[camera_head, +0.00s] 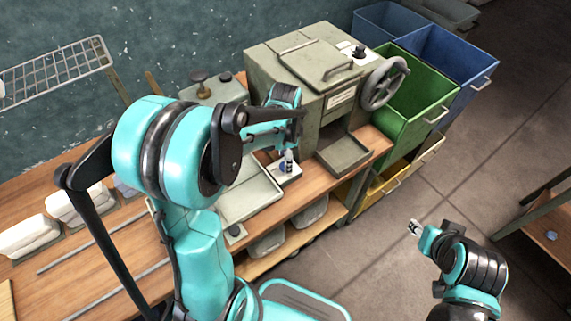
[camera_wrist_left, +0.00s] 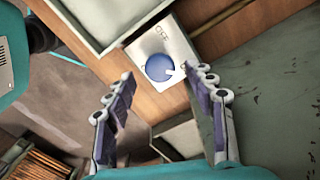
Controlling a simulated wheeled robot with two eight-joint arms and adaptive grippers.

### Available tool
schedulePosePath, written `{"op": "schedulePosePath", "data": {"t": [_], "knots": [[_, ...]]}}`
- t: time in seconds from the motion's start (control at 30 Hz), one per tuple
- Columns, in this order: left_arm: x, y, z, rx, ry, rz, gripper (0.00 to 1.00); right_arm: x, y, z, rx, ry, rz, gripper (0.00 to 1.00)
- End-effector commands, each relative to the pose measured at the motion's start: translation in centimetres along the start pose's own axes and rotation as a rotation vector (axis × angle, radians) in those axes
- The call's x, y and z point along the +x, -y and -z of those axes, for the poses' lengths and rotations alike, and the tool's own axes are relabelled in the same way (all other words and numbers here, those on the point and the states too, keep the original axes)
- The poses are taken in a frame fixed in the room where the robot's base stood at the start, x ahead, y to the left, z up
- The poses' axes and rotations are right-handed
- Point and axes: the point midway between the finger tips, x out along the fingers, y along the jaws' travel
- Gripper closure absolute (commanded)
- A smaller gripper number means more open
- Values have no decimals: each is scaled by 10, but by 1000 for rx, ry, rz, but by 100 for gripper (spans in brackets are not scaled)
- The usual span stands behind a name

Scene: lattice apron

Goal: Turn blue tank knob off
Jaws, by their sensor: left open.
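The blue tank knob (camera_wrist_left: 159,68) is a round dial with a white mark near its right edge. It sits on a white plate (camera_wrist_left: 178,48) with "OFF" lettered near its top. In the head view the plate (camera_head: 292,174) is on the bench front, partly hidden by my left gripper (camera_head: 288,160). In the left wrist view my left gripper (camera_wrist_left: 160,84) is open, with one finger on each side of the knob's near side. I cannot tell whether either finger touches it. My right gripper (camera_head: 415,228) hangs over the floor at the right, too small to tell its state.
A grey-green machine with a handwheel (camera_head: 384,84) stands right behind the knob. A shallow tray (camera_head: 251,190) lies left of it. Green (camera_head: 410,100) and blue (camera_head: 450,62) bins stand at the back right. The floor near my right arm is clear.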

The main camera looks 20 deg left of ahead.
Motion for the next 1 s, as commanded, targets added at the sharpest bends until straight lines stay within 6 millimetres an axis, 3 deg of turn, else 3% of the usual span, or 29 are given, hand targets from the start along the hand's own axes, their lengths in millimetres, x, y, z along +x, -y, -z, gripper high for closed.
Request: {"op": "schedulePosePath", "data": {"t": [0.2, 0.47, 0.5, 0.7, 1.0], "knots": [[22, 0, 0, -1, 0, 1, 45, 7, 0, -5, 0, 0, 0, 60], [23, 0, 0, -1, 0, 1, 45, 6, 0, -4, 0, 0, 0, 60], [23, 0, 0, -1, 0, 1, 48, 6, 0, -4, 0, 0, 0, 60], [23, 0, 0, -1, 0, 1, 95, 6, 0, -4, 0, 0, 0, 60], [23, 0, 0, -22, -1, 1, 95, 6, 0, -5, 0, 0, 0, 60]]}}
